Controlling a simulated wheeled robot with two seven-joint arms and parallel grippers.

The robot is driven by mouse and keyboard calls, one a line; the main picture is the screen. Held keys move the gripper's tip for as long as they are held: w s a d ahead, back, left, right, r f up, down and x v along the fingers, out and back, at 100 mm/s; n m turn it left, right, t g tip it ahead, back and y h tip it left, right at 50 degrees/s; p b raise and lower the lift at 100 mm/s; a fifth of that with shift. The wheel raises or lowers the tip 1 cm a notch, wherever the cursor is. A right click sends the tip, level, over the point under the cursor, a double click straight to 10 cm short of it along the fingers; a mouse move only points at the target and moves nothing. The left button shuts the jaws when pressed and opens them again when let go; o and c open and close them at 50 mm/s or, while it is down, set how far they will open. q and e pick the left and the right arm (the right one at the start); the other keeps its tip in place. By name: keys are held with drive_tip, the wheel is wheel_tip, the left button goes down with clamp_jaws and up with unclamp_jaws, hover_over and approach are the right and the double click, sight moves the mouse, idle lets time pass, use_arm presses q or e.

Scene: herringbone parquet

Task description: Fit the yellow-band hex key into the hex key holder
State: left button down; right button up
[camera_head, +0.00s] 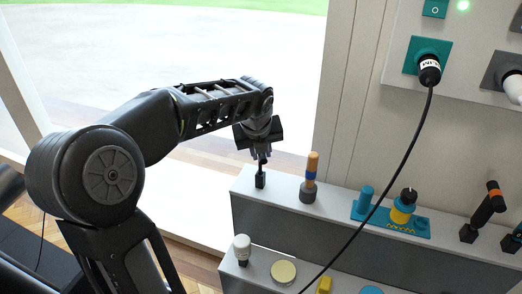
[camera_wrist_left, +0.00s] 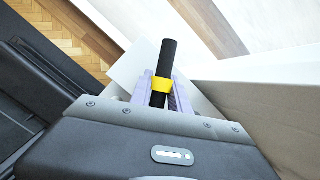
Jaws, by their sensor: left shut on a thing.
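My left gripper (camera_head: 261,156) is over the left end of the upper shelf and points down. In the left wrist view its two pale jaws (camera_wrist_left: 163,98) are shut on the yellow-band hex key (camera_wrist_left: 168,60), a black rod with a yellow band between the jaws. The rod's black end sticks out past the jaws. In the head view a small dark upright piece (camera_head: 260,181) shows just below the gripper, at the shelf's left end. I cannot tell whether it is part of the key or a separate piece, or whether it touches the shelf. I cannot clearly identify the hex key holder. My right gripper is not in view.
A blue tray (camera_head: 415,231) and an orange-banded black tool (camera_head: 490,203) are farther right. A black cable (camera_head: 405,165) hangs across the shelves. A white-topped bottle (camera_head: 242,246) stands on the lower shelf.

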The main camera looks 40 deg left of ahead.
use_arm(q)
drive_tip(key=shift+f, duration=0.15)
drive_tip(key=c, duration=1.2)
unclamp_jaws()
drive_tip(key=shift+o, duration=0.2)
drive_tip(key=p+v, duration=0.1)
drive_tip(key=v, duration=0.7)
drive_tip(key=shift+f, duration=0.1)
